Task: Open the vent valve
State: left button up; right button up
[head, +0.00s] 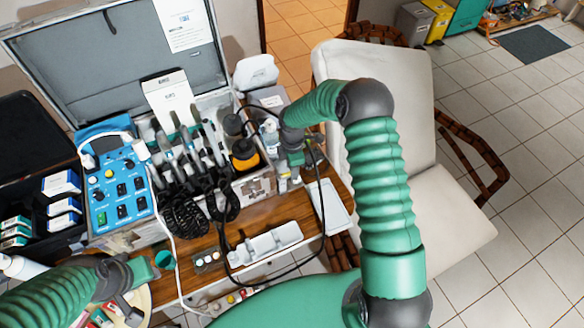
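An open metal case of portable dental equipment stands on a wooden table, with a blue control panel (118,185) carrying knobs and switches at its left. I cannot single out the vent valve for certain. My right gripper (297,168) is at the right side of the case, beside small bottles and fittings (270,132). It points down, and its fingers are small and partly hidden, so I cannot tell whether they touch or hold anything. My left gripper (132,308) is low at the left, near the table's front edge; its finger opening is unclear.
Dental handpieces (190,150) with coiled black hoses stand in the case. A white tray (265,243) and black cables lie on the wooden table. A black box (30,150) with small cartons is at left. A cream chair (375,85) stands close at right; tiled floor lies beyond.

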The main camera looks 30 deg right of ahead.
notch_tip(320, 180, up, 17)
jog(key=shift+f+b, duration=0.15)
jog(key=shift+b, duration=0.3)
dwell(0.3)
jog(key=s+a+m+t, duration=0.1)
jog(key=s+a+m, duration=0.1)
jog(key=s+m, duration=0.3)
jog(key=s+a+m, duration=0.3)
jog(key=s+m, duration=0.2)
jog(key=s, duration=0.2)
jog(key=s+a+f+m+t, duration=0.1)
jog(key=s+a+m, duration=0.2)
jog(key=s+m, duration=0.2)
jog(key=shift+s+m+t, duration=0.3)
jog(key=shift+s, duration=0.45)
jog(key=shift+a, duration=0.15)
jog(key=shift+a, duration=0.15)
